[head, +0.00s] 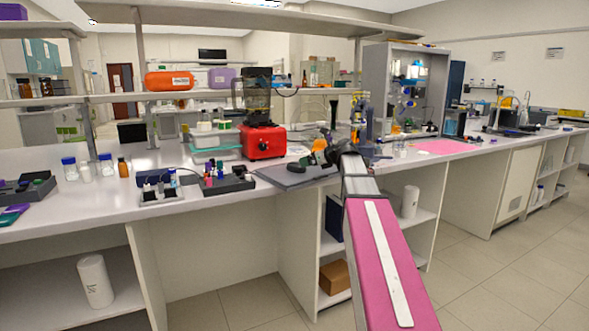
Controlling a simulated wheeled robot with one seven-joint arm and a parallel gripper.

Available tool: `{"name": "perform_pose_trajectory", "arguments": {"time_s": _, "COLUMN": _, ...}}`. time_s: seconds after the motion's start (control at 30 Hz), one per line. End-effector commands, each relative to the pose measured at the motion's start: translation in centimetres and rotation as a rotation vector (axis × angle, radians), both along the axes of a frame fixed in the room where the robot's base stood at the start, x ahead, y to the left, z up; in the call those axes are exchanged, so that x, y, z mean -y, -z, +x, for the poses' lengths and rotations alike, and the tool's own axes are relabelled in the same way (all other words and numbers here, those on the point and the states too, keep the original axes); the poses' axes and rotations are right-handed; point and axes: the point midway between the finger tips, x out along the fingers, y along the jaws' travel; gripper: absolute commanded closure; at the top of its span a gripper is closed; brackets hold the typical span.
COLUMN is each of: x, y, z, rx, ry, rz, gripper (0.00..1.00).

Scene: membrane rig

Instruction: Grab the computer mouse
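My arm reaches from the lower right up to the bench. My gripper (322,152) is at its far end, small and dark, over the right part of a flat dark grey pad (270,177). I cannot make out whether its fingers are apart or together. A small dark grey shape (296,167) lies on the pad, left of my gripper. It may be the computer mouse, but it is too small to be sure. My arm's end hides part of the bench behind it.
A red blender-like device (263,142) stands behind the pad. A dark rack of small vials (226,184) is to its left. Brown and white bottles (123,167) stand farther left. Tall apparatus (362,120) stands just behind my gripper. A pink mat (445,147) lies to the right.

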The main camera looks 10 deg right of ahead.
Motion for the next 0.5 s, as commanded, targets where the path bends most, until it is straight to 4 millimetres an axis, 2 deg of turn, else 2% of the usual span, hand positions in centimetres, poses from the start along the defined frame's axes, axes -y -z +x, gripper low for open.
{"name": "perform_pose_trajectory", "arguments": {"time_s": 0.1, "x": -1.1, "y": 0.8, "z": 1.5, "rx": -0.001, "ry": -0.002, "rz": -0.001, "gripper": 0.07}}
{"name": "perform_pose_trajectory", "arguments": {"time_s": 0.37, "x": -2.1, "y": 1.5, "z": 2.6, "rx": -0.001, "ry": -0.002, "rz": -0.002, "gripper": 0.07}}
{"name": "perform_pose_trajectory", "arguments": {"time_s": 0.5, "x": -3.4, "y": 2.3, "z": 3.8, "rx": 0.0, "ry": -0.002, "rz": -0.003, "gripper": 0.07}}
